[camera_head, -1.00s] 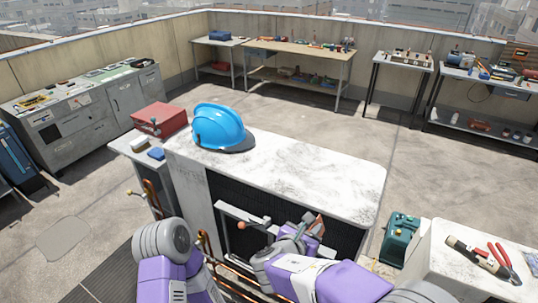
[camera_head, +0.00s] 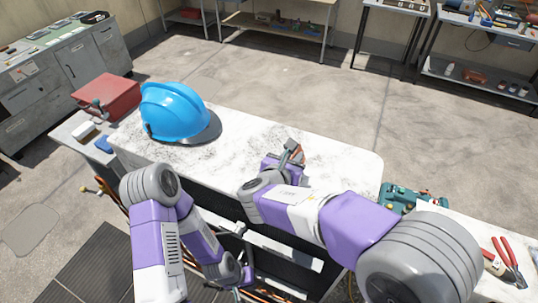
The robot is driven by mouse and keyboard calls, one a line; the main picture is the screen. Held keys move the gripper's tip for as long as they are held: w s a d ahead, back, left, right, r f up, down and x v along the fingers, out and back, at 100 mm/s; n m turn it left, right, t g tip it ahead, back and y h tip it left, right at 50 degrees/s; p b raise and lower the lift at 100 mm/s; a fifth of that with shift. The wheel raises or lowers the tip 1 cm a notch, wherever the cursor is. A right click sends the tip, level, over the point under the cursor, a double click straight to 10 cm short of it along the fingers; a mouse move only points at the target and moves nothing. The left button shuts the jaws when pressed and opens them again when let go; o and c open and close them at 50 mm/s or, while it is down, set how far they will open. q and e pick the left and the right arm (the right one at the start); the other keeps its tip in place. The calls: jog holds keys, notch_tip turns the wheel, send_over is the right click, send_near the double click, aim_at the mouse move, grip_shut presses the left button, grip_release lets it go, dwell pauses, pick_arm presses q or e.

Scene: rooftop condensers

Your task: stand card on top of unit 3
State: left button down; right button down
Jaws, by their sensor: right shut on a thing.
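A condenser unit with a worn white top (camera_head: 240,135) stands in the middle; no number on it is readable, so I cannot tell if it is unit 3. My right gripper (camera_head: 293,152) is over the right part of this top, shut on a small reddish-brown flat piece (camera_head: 303,156), which seems to be the card. The gripper hides most of it, and I cannot tell if it touches the top. My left gripper (camera_head: 244,282) hangs low in front of the unit, near its dark grille; its jaws are too small and covered to read.
A blue hard hat (camera_head: 174,111) sits on the left part of the white top. A red box (camera_head: 106,97) stands left of it. A green case (camera_head: 402,196) and red-handled pliers (camera_head: 508,262) are at right. The top's right end is clear.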

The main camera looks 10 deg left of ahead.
notch_tip(320, 180, down, 3)
jog(key=shift+s+f+b, duration=0.15)
jog(key=shift+f+b, duration=0.05)
jog(key=shift+b, duration=0.15)
notch_tip(320, 180, down, 4)
jog(key=shift+f+b, duration=0.15)
jog(key=shift+b, duration=0.4)
jog(key=c, duration=1)
grip_release()
jog(key=shift+o, duration=0.2)
jog(key=p+v, duration=0.1)
jog(key=v, duration=1.1)
jog(key=shift+p, duration=0.35)
